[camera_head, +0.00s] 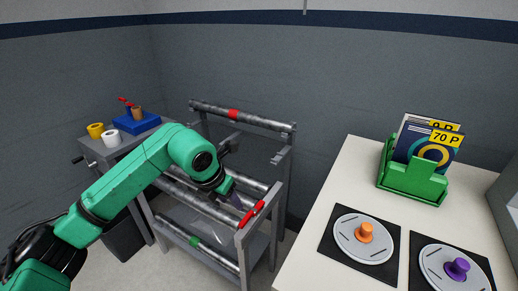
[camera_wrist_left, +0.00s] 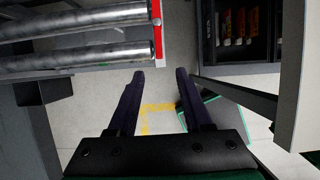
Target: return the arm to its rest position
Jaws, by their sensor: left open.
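My left arm comes in from the left in the head view, a green arm bent at the elbow and reaching over the pipe rack (camera_head: 292,130). My left gripper (camera_head: 240,200) is near the rack's red-marked front right end, partly hidden behind its own wrist. In the left wrist view its two dark fingers (camera_wrist_left: 158,78) are spread apart with nothing between them, above the floor. Steel pipes on the rack show at the upper left there. My right gripper is in neither view.
A white table (camera_head: 330,190) at the right bears a green holder (camera_head: 412,178) with leaflets and two discs with an orange knob (camera_head: 366,232) and a purple knob (camera_head: 457,268). A grey bench (camera_head: 100,150) with a blue block and tape rolls stands at the left.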

